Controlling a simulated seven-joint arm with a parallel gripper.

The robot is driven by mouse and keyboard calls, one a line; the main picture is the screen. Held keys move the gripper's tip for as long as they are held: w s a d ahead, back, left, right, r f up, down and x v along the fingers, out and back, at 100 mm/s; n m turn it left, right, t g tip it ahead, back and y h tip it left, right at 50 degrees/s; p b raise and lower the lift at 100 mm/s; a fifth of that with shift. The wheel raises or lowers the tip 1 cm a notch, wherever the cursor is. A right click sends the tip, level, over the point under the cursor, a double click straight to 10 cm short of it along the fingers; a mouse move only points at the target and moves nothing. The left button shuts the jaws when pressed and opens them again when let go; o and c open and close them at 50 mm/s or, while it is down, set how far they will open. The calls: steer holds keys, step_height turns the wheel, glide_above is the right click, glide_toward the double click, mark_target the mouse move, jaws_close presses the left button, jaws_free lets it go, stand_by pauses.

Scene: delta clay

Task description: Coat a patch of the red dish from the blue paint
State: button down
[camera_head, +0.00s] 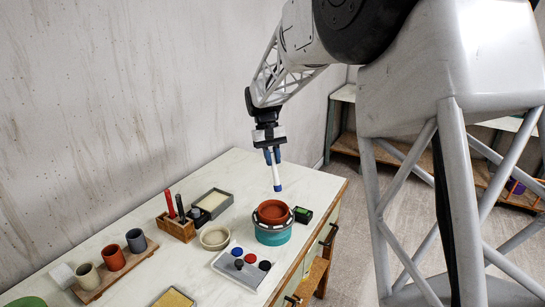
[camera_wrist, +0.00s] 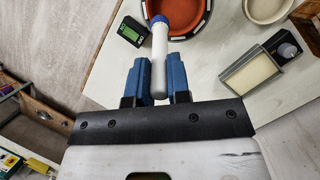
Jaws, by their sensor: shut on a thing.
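My gripper (camera_head: 272,156) is shut on a white stick-like tool (camera_head: 276,175) with a blue end, which hangs down above the table. In the wrist view the tool (camera_wrist: 158,70) sits between my two blue fingers (camera_wrist: 157,62), with its far end over the dish edge from that angle. The red dish (camera_head: 272,212) rests on a round teal stand (camera_head: 273,236), below and just left of the tool; it also shows in the wrist view (camera_wrist: 190,14). The tool tip looks clear of the dish. The blue paint (camera_head: 237,251) is on a pale tray (camera_head: 228,269) at the front.
Red and dark paints share the tray. A cream bowl (camera_head: 214,237) stands left of the dish, a small black-green box (camera_head: 302,214) right of it. A wooden tool holder (camera_head: 176,227), a grey tray (camera_head: 212,203) and cups on a board (camera_head: 115,271) stand left. The back table corner is clear.

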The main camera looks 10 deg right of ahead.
steer(key=shift+r, duration=0.1)
steer(key=shift+r, duration=0.45)
steer(key=shift+f, duration=0.2)
